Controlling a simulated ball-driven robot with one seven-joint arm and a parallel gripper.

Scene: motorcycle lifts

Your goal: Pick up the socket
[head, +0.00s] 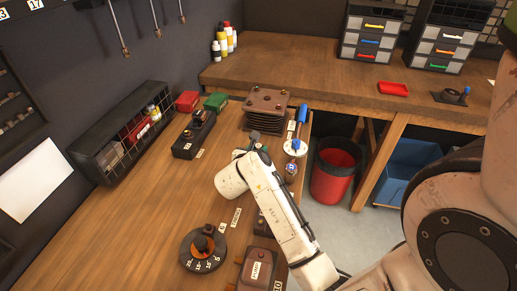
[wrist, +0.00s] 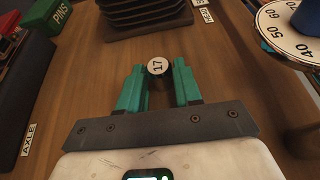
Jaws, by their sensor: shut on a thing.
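In the wrist view, the socket (wrist: 157,67) shows as a small round pale face marked 17 between the tips of my gripper (wrist: 158,84). The two green fingers are shut on it, one on each side. The socket's body below that face is mostly hidden in the dark gap between the fingers. In the head view, my gripper (head: 254,136) is over the wooden bench, just in front of the stack of plates. The socket cannot be made out there. I cannot tell whether it touches the bench.
A stack of dark plates (head: 268,108) stands just beyond my gripper. A round dial with a blue top (head: 294,147) is close on the right. A black tray (head: 194,137) lies to the left. A dark dial (head: 203,249) stands at the front. Bare bench lies left of my arm.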

